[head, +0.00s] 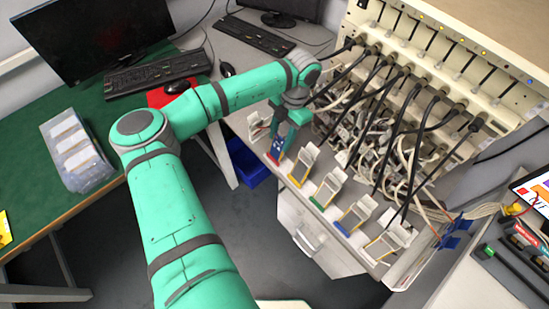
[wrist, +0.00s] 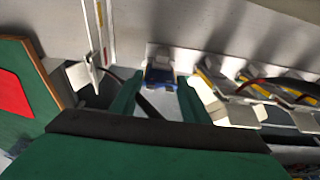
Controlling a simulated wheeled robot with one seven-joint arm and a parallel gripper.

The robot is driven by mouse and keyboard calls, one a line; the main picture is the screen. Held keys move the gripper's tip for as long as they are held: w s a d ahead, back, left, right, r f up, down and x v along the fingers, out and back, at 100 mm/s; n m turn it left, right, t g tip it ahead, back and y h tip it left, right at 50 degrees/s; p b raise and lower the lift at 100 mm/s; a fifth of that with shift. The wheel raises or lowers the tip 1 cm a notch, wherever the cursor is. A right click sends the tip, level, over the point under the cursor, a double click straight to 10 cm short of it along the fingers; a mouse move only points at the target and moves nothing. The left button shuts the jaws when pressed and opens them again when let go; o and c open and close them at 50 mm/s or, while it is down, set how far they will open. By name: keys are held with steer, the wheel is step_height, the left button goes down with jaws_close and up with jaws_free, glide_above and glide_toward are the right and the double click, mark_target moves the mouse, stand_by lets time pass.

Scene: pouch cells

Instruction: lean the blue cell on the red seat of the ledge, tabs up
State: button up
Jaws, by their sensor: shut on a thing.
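My gripper (head: 279,142) is at the left end of the ledge (head: 322,222), shut on the blue cell (head: 276,148). The cell looks roughly upright, just above or at the red seat (head: 272,159); I cannot tell whether it touches. In the wrist view the blue cell (wrist: 160,77) shows between the two green fingers of my gripper (wrist: 158,98). The fingers and palm hide part of it, and I cannot make out its tabs clearly.
White cells (head: 307,157) stand on other coloured seats to the right along the ledge. One white cell (head: 257,125) stands close on the left. Black cables (head: 400,110) crowd the rack behind. A blue bin (head: 247,162) is below left.

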steer(key=shift+s+f, duration=0.1)
steer(key=shift+f, duration=0.2)
steer(key=o, duration=1.1)
steer(key=shift+c, duration=0.2)
steer(key=shift+r, duration=0.15)
steer(key=v, duration=0.7)
steer(key=shift+r, duration=0.15)
steer(key=shift+r, duration=2)
